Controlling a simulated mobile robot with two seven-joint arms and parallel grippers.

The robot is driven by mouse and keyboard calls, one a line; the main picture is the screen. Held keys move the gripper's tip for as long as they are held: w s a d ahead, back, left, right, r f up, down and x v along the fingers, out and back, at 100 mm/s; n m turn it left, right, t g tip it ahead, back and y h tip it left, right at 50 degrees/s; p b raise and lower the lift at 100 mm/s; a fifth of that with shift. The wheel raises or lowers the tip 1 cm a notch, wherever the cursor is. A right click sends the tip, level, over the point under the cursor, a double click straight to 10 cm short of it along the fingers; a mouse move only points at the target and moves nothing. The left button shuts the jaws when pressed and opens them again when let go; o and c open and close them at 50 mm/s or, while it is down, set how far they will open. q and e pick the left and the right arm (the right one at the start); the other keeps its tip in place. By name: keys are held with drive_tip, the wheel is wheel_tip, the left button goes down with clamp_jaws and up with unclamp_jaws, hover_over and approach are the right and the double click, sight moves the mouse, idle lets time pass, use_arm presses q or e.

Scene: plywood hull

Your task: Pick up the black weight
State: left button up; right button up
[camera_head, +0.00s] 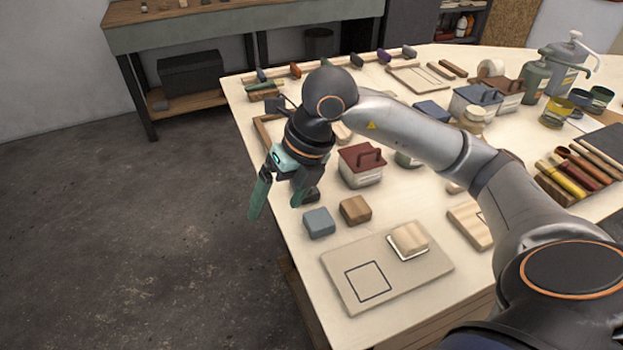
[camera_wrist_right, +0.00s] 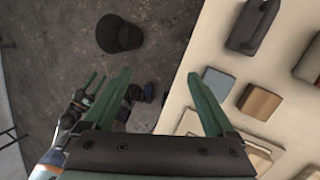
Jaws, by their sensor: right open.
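The black weight (camera_wrist_right: 252,25) is a dark block with a raised handle, on the table at the top right of the right wrist view. In the head view only a dark part of it (camera_head: 311,195) shows behind a finger of my right gripper (camera_head: 277,208). My right gripper is open and empty, over the table's left edge with its fingers pointing down. In the right wrist view its green fingers (camera_wrist_right: 157,76) are spread over the floor, and the weight lies to their right. What seems to be my left gripper (camera_wrist_right: 97,86) is small there, its opening unclear.
A blue-grey block (camera_head: 319,223) and a brown block (camera_head: 356,209) stand near the weight. A red-lidded box (camera_head: 362,165) stands behind them. A grey board (camera_head: 340,265) with a light wooden block (camera_head: 410,239) lies in front. Left of the table is open floor.

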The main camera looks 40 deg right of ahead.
drive_tip(key=w+d+r+m+t+h, duration=0.1)
drive_tip(key=d+r+h, duration=0.1)
drive_tip(key=d, duration=0.3)
drive_tip(key=w+d+r+m+t+h, duration=0.1)
drive_tip(key=w+d+h, duration=0.1)
drive_tip(key=d, duration=0.3)
drive_tip(key=x, duration=0.5)
drive_tip(key=shift+f, duration=0.4)
drive_tip(key=shift+h, duration=0.3)
drive_tip(key=shift+x, duration=2.95)
drive_tip(key=shift+s+a, duration=0.15)
drive_tip(key=shift+a, duration=0.05)
clamp_jaws()
drive_tip(key=shift+r+p, duration=0.1)
drive_tip(key=shift+p, duration=0.2)
